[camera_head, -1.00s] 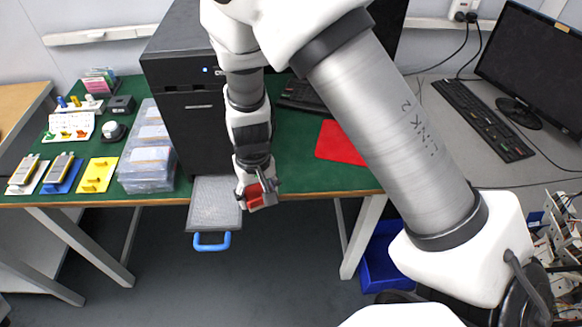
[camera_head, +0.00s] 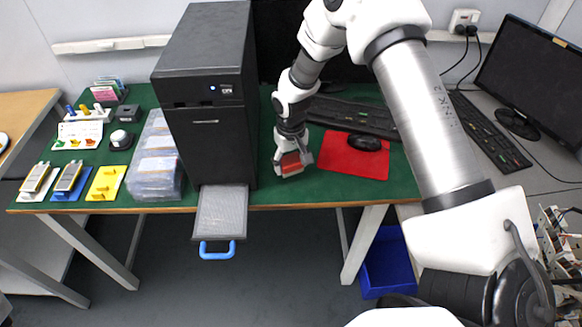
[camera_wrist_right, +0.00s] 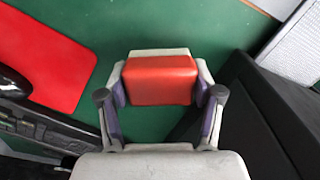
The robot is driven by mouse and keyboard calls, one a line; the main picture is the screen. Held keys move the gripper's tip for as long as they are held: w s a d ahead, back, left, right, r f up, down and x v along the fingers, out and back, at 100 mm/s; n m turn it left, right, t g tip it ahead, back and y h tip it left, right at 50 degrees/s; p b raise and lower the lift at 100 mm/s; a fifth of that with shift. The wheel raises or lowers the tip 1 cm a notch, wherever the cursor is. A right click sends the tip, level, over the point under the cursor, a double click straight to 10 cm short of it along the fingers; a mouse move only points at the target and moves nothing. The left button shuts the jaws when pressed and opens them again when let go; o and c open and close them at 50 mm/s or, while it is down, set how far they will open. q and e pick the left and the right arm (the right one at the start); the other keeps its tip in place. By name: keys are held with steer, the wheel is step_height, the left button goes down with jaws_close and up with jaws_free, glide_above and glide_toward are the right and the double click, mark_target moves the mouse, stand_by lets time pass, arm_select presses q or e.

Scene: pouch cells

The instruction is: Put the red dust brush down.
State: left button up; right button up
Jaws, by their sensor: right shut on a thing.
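The red dust brush (camera_head: 291,164) is held in my right gripper (camera_head: 293,160) over the green mat, between the black cabinet and the red mouse pad. In the right wrist view the red block of the brush (camera_wrist_right: 160,80), with a pale strip along its far side, sits between the two fingers of the right gripper (camera_wrist_right: 161,100). The green mat (camera_wrist_right: 195,25) shows just beyond it. I cannot tell whether the brush touches the mat. My left gripper is not in view.
The black cabinet (camera_head: 205,145) with its pulled-out grey tray (camera_head: 221,212) stands left of the brush. The red mouse pad (camera_head: 352,158) with a black mouse (camera_head: 364,142) and a keyboard (camera_head: 350,117) lie to the right. Bare green mat (camera_head: 265,185) surrounds the brush.

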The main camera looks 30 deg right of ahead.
mark_target(291, 171)
step_height(291, 171, down, 3)
steer(key=shift+f+p, duration=0.2)
steer(key=shift+p, duration=0.25)
steer(key=shift+f, duration=0.15)
steer(key=o, duration=1.1)
step_height(291, 171, up, 12)
steer(key=shift+r+b, duration=0.2)
steer(key=shift+b, duration=0.85)
steer(key=shift+f, duration=0.1)
